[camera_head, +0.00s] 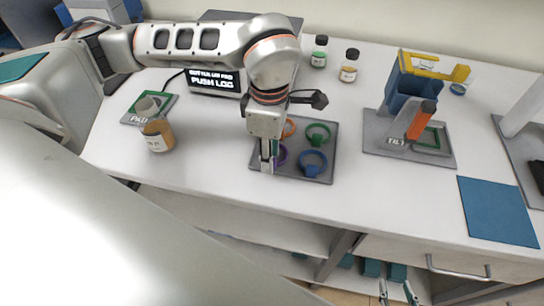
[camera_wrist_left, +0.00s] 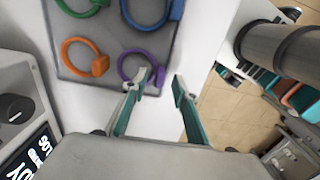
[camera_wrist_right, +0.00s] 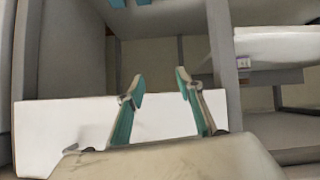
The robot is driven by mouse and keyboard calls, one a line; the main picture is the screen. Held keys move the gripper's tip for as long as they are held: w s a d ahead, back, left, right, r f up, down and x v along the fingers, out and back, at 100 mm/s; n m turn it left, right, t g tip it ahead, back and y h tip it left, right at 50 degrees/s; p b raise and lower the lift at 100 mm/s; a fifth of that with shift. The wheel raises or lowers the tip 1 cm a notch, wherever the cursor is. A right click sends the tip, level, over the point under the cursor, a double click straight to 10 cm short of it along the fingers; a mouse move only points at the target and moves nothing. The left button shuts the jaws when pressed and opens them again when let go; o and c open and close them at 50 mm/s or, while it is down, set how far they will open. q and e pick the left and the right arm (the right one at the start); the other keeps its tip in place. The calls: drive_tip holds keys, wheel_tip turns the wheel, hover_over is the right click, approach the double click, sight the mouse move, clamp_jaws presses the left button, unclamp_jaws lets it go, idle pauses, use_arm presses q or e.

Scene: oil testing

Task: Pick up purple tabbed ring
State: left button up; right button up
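The purple tabbed ring (camera_wrist_left: 121,68) lies at the edge of a grey tray (camera_wrist_left: 101,35) in the left wrist view. In the head view the purple ring (camera_head: 283,154) is partly hidden by my left gripper (camera_head: 268,164). One fingertip overlaps the ring's tab side in the picture; contact cannot be told. The other fingertip is over the white table, past the tray edge. My right gripper (camera_wrist_right: 160,78) is open and empty, low at the front of the bench in the head view (camera_head: 398,292).
Orange (camera_head: 289,129), green (camera_head: 318,128) and blue (camera_head: 312,166) rings share the tray. An amber bottle (camera_head: 158,135) stands left, near a green-framed pad (camera_head: 168,98). A blue and yellow fixture (camera_head: 400,85) stands right. Shelves and a drawer are below. The table front is clear.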

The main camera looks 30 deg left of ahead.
use_arm(q)
drive_tip(key=shift+f, duration=0.35)
clamp_jaws()
drive_tip(key=shift+r, duration=0.1)
